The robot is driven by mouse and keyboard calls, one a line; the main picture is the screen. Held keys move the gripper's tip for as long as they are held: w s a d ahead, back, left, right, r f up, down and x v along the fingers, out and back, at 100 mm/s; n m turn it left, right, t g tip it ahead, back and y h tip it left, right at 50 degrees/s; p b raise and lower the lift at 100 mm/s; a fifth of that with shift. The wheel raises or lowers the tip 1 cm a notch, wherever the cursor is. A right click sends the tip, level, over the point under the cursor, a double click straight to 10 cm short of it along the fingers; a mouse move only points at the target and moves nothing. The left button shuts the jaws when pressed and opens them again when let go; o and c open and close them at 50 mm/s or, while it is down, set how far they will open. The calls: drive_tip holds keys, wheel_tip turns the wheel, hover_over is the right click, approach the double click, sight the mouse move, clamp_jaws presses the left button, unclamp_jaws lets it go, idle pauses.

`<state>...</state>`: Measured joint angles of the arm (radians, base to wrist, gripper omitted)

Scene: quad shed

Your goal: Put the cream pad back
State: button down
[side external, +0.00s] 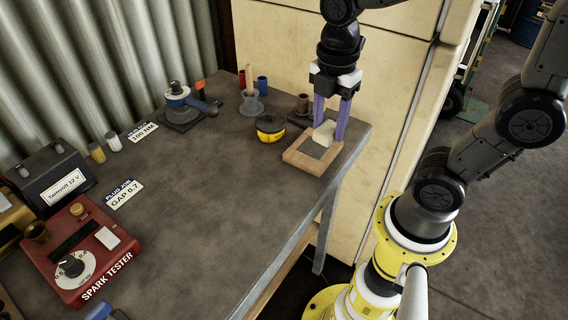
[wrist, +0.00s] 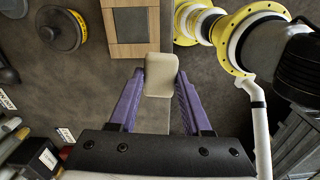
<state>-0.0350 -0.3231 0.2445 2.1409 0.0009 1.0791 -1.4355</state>
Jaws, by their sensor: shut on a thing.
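The cream pad (side external: 324,132) is a small pale block, held between the purple fingers of my gripper (side external: 331,128). In the wrist view the cream pad (wrist: 161,74) sits between the fingertips of my gripper (wrist: 160,78). In the side view the pad appears over the wooden frame (side external: 296,158), a square light-wood tray with a grey inside. In the wrist view the wooden frame (wrist: 127,51) lies beyond the pad, at the top. I cannot tell whether the pad touches the frame.
A yellow and black round tin (side external: 270,128) stands left of the frame, with a brown cylinder (side external: 302,103) behind. The red spark tester (side external: 80,252) is at the front left. The bench's right edge runs close to the frame. The middle of the bench is clear.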

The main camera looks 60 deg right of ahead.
drive_tip(key=s+a+r+n, duration=0.1)
drive_tip(key=s+a+r, duration=0.15)
drive_tip(key=s, duration=0.25)
hover_over(275, 174)
drive_tip(key=f, duration=1)
drive_tip(key=shift+s, duration=0.2)
drive_tip(key=shift+w+f, duration=0.2)
drive_tip(key=shift+f, duration=1.5)
drive_tip(key=shift+f, duration=0.1)
drive_tip(key=shift+c, duration=1.7)
unclamp_jaws()
